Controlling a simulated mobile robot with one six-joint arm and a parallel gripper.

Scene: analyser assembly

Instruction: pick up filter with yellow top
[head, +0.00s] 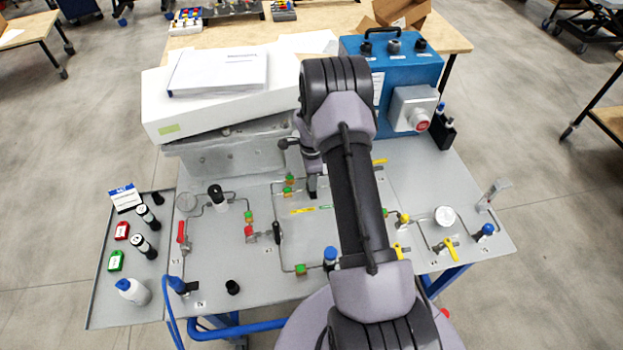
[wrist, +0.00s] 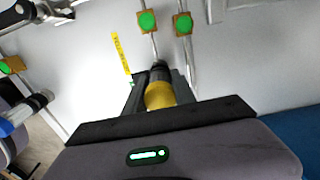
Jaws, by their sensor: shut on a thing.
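The filter with the yellow top (wrist: 160,95) shows in the wrist view, low in the middle, between the dark fingers of my gripper (wrist: 158,82). My gripper is shut on it. A dark part of the filter shows just beyond the yellow. In the head view my gripper (head: 312,187) is low over the grey panel (head: 345,165), and my arm hides the filter there. I cannot tell whether the filter is clear of the panel.
Green-marked fittings (wrist: 147,21) and thin pipes lie close beyond the gripper. A blue box (head: 390,75) and a white casing (head: 215,105) stand behind the panel. A side tray (head: 100,312) at left holds a bottle (head: 133,291), tags and black-capped filters.

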